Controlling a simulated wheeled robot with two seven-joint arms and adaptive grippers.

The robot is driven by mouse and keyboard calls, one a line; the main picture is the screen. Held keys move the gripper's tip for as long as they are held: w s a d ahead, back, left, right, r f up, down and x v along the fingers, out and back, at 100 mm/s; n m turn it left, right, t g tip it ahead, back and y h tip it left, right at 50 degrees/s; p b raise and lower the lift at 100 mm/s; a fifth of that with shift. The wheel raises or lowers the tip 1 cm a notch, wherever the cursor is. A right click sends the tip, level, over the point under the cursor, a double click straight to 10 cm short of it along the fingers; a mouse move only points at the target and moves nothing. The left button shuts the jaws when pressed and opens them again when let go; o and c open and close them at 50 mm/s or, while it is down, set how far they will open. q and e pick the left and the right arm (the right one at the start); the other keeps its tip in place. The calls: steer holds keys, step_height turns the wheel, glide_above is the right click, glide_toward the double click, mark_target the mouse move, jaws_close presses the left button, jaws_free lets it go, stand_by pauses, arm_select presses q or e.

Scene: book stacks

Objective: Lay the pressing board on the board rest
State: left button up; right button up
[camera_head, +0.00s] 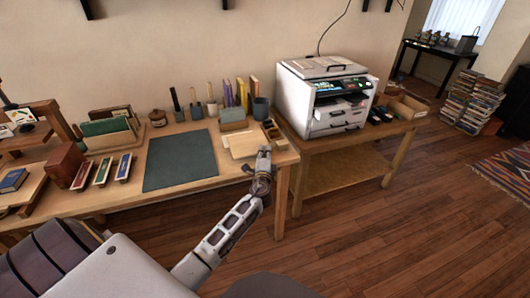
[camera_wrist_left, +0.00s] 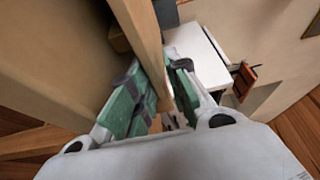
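The pressing board looks to be the pale flat wooden board (camera_head: 243,145) at the right end of the workbench. My left gripper (camera_head: 265,154) is at its right edge. In the left wrist view, the green-padded fingers (camera_wrist_left: 158,95) stand close on both faces of a pale wooden strip (camera_wrist_left: 145,40), apparently the board's edge, and look closed on it. The fingertips are partly hidden by the board. I cannot tell for certain which thing is the board rest. My right gripper is not in view.
A grey-green mat (camera_head: 181,160) lies bare on the workbench left of the board. Behind the board are a small box (camera_head: 233,119), a dark mug (camera_head: 261,108) and upright books. A compartmented tray (camera_head: 273,131) is close right. A printer (camera_head: 325,97) stands on the neighbouring table.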

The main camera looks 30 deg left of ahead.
arm_select(q)
steer(key=v, duration=1.1)
stand_by(0.3)
stand_by(0.4)
steer(key=s+d+f+n+g+h, duration=0.1)
steer(key=s+f+n+g+h, duration=0.25)
steer(key=f, duration=0.95)
steer(key=s+d+f+n+g, duration=0.2)
steer(key=s+f+g, duration=0.35)
steer(key=f, duration=0.75)
steer(key=s+d+f+n+g+h, duration=0.2)
steer(key=s+d+f, duration=0.2)
steer(key=s+f, duration=0.5)
steer(key=s+d+f+n+g+h, duration=0.2)
steer(key=s+d+f, duration=0.3)
steer(key=s+f, duration=0.3)
steer(key=s+g+h, duration=0.1)
steer(key=s, duration=0.3)
steer(key=shift+f+n, duration=0.35)
